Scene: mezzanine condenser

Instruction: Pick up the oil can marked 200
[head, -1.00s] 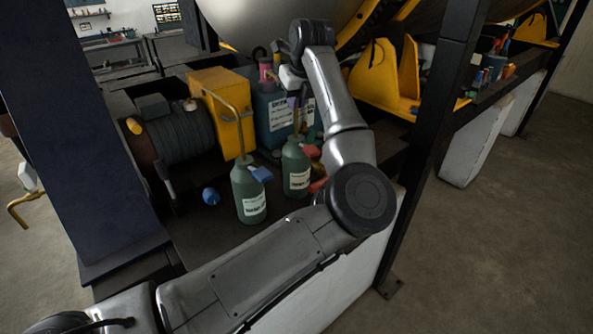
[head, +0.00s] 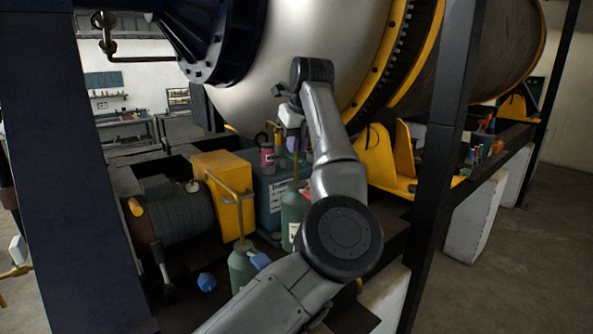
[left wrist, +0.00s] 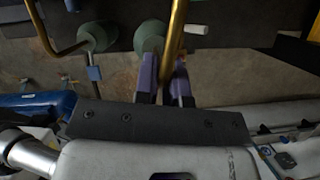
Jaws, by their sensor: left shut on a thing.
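Two green oil cans with brass spouts and white labels show in the head view. My left gripper (head: 296,150), with purple fingers, is shut on the brass spout of the right-hand can (head: 290,214) and holds it up from above. My forearm hides part of this can; its label is too small to read. In the left wrist view the fingers (left wrist: 165,82) close around the brass spout (left wrist: 176,35). The other can (head: 240,270) stands to the left, with a blue trigger, partly behind my arm; it also shows in the left wrist view (left wrist: 97,36). My right gripper is not in view.
A blue ball (head: 207,282) lies at left. The large condenser drum (head: 290,50) is above; a dark post (head: 440,170) stands at right.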

